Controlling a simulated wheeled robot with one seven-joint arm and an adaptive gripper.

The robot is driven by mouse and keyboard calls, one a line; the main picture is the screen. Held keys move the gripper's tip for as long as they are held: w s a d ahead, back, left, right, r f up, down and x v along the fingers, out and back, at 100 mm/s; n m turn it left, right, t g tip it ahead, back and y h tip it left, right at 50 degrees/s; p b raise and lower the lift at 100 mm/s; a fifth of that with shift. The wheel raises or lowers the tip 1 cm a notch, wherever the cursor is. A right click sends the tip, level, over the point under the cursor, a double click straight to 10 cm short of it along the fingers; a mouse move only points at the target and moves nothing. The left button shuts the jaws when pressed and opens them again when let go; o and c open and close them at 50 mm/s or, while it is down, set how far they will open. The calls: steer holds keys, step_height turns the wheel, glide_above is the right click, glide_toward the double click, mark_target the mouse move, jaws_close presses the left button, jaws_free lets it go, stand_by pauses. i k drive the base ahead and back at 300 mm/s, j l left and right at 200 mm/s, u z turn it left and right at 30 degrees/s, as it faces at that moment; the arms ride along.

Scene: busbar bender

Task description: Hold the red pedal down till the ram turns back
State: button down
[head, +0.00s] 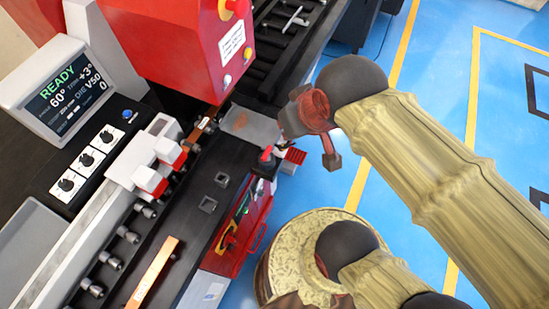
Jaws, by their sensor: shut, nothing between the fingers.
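The red pedal (295,155) shows as a small ribbed red tread with a pale edge, low beside the right side of the machine bench. My wrist hangs over this spot from the upper right. My gripper (284,143) is small in view and partly hidden by the wrist; its jaws are shut and empty. It appears close to the pedal, but I cannot tell whether it touches or presses it. The bender's red head (180,45) stands at the top. Its display (66,96) reads READY, 60° and +3°. I cannot clearly make out the ram.
A copper bar (152,275) lies on the dark bench. A red cabinet (240,235) with tools hangs at the bench's right side, with a red lever (266,154) above it. A control panel with knobs (87,160) is at left. The blue floor (425,80) with yellow lines is open at right.

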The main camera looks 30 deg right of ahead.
mark_target(294, 156)
steer(key=l+u, duration=0.4)
steer(key=k+l+u, duration=0.1)
steer(key=l+u, duration=0.3)
steer(key=k+l+u, duration=0.1)
steer(key=l+u, duration=0.3)
steer(key=k+l+u, duration=0.2)
steer(key=l+u, duration=0.2)
steer(key=k+l, duration=0.4)
steer(key=l, duration=0.15)
steer(key=k+l+u, duration=0.15)
steer(key=k+l, duration=0.25)
steer(key=l, duration=0.15)
